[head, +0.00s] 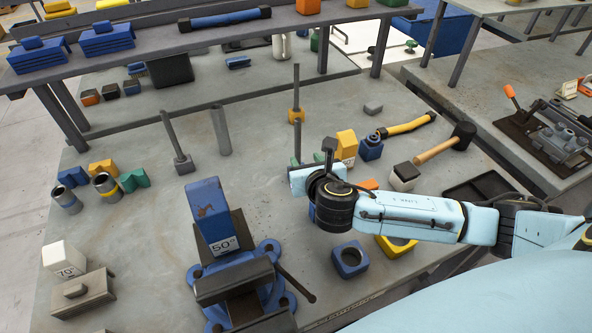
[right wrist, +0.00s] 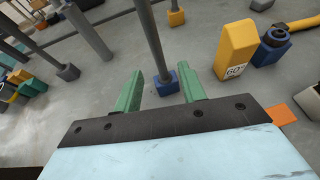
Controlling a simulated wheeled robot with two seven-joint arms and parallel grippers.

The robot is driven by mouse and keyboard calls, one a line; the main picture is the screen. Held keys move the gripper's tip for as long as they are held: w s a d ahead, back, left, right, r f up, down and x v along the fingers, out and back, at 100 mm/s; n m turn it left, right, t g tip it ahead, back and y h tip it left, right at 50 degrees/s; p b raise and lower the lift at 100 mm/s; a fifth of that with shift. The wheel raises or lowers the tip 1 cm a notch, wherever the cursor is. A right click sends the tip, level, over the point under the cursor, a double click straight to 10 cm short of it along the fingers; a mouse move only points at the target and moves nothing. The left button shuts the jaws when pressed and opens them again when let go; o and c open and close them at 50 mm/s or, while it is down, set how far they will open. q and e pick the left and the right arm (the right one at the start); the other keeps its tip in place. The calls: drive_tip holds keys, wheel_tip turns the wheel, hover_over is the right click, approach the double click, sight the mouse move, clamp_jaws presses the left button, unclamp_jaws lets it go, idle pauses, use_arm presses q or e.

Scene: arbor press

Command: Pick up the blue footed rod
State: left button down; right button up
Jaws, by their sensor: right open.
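The blue footed rod (right wrist: 150,38) is a grey upright rod in a square blue foot (right wrist: 165,82). In the right wrist view it stands on the table, ahead of my open right gripper (right wrist: 160,76), lined up with the gap between its two green fingers. The fingers do not grip it. In the head view the rod (head: 297,138) rises just behind the right gripper (head: 301,162), which hides its foot. My left gripper is in neither view.
A yellow 60° block (right wrist: 236,50) and a blue ring block (right wrist: 271,46) stand to the right. A yellow-footed rod (head: 296,95) is behind. A grey-footed rod (head: 177,145) and a plain grey cylinder (head: 221,130) stand left. A blue vise (head: 235,275) is in front.

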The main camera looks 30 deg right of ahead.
sight(299, 149)
drive_tip(key=b+x, duration=0.1)
drive_tip(key=x, duration=0.9)
drive_tip(key=shift+a, duration=0.1)
clamp_jaws()
idle(1.2)
drive_tip(key=shift+r, duration=0.2)
